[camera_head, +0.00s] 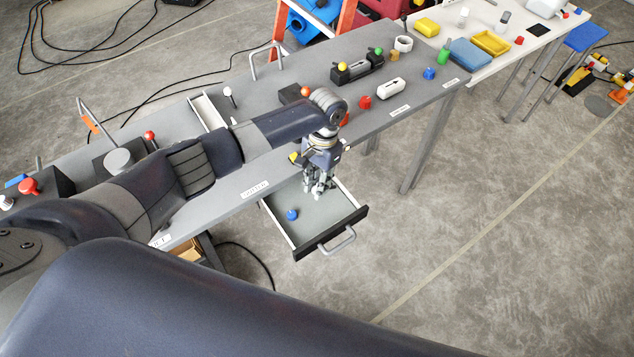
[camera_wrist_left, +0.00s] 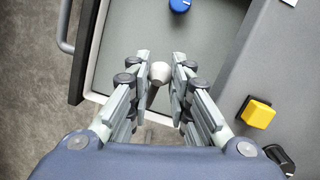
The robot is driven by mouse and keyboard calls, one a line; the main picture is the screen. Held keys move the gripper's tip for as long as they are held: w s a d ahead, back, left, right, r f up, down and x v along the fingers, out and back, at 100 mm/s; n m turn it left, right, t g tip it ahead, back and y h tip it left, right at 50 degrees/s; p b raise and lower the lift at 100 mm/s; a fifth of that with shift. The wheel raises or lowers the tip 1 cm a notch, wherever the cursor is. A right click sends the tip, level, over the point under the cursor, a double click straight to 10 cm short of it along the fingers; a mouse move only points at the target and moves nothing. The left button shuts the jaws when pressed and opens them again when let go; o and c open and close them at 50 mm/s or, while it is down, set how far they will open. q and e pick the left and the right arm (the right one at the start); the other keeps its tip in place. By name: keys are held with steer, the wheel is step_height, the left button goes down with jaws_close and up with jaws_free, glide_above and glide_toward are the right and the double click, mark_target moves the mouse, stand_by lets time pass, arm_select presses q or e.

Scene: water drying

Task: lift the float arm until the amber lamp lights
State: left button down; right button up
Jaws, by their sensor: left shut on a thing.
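My left gripper (camera_head: 318,190) is above the right side of the open drawer, pointing down. In the left wrist view the fingers of my left gripper (camera_wrist_left: 160,82) are closed around a pale knob (camera_wrist_left: 160,72) with a thin stem. The knob also shows as a small white tip under the fingers in the head view (camera_head: 317,197). I cannot tell whether this knob belongs to the float arm. I cannot pick out a lit amber lamp. My right gripper is not in view.
The open drawer (camera_head: 355,216) holds a blue knob (camera_head: 292,214). A yellow block (camera_wrist_left: 258,112) is on the bench beside my gripper. The grey bench (camera_head: 270,180) carries several coloured knobs and a white-knobbed lever (camera_head: 228,91). The floor in front is clear.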

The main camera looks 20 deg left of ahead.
arm_select(q)
steer(key=shift+w+r, duration=0.1)
stand_by(0.5)
steer(key=c, duration=1.4)
jaws_free()
steer(key=shift+d, duration=0.1)
steer(key=w+r, duration=0.1)
steer(key=r, duration=0.6)
steer(key=w+r, duration=0.1)
steer(key=r, duration=0.3)
steer(key=shift+w+d+r, duration=0.25)
steer(key=shift+w+r, duration=0.1)
